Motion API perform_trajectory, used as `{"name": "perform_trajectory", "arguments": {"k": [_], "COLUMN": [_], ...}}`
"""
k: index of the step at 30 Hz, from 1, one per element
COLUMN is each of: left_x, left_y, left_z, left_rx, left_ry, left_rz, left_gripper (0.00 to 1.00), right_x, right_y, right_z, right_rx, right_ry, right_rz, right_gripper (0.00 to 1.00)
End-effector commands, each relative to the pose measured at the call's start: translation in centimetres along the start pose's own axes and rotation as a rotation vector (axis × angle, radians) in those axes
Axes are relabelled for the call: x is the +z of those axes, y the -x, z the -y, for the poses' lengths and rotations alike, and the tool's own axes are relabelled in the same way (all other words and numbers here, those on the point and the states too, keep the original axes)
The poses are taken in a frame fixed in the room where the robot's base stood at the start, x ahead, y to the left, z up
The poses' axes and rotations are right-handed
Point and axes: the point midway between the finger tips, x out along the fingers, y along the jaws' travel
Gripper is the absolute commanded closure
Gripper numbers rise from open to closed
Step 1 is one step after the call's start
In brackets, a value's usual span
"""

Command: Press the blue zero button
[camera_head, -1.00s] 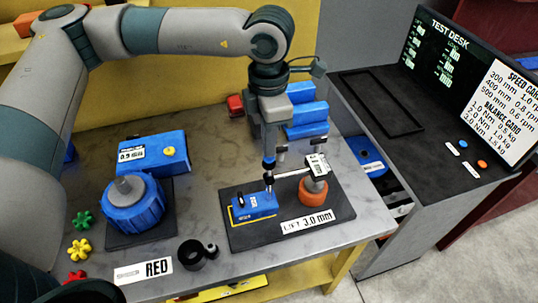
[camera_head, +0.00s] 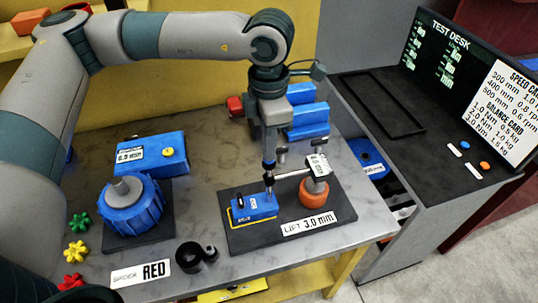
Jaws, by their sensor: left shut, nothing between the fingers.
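A blue button (camera_head: 465,145) sits on the dark desk top at the right, beside an orange button; the small labels near them are too small to read. My left gripper (camera_head: 269,172) points straight down over the bench, shut and empty. Its tips are just above or at the right end of a small blue block (camera_head: 252,207) on a black plate; whether they touch cannot be told. A gauge arm on an orange round base (camera_head: 313,191) reaches close beside the tips. My left gripper is well away from the desk buttons. My right gripper is not in view.
The black plate (camera_head: 235,240) carries a "LIFT 3.0 mm" label. A blue knobbed fixture (camera_head: 145,215), a blue box with a yellow button (camera_head: 150,155), a black ring (camera_head: 190,256) and coloured star knobs stand left. An upright "TEST DESK" panel (camera_head: 450,70) rises behind the desk top.

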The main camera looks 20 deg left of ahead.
Motion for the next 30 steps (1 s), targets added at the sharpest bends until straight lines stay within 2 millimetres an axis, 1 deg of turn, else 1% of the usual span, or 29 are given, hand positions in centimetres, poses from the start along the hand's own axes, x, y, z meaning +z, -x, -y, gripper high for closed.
{"name": "perform_trajectory", "arguments": {"k": [5,24,30], "left_x": [0.0,0.1,0.0], "left_y": [0.8,5.1,5.9], "left_z": [0.0,0.0,0.0], "left_rx": [0.001,0.001,0.000], "left_ry": [0.000,0.000,0.000], "left_rz": [0.001,0.002,0.000], "left_gripper": [1.00,1.00,1.00], "right_x": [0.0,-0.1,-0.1], "right_y": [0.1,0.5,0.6], "right_z": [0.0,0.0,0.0], "right_rx": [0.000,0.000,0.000], "right_ry": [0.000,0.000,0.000], "right_rz": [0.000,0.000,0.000], "right_gripper": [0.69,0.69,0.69]}}
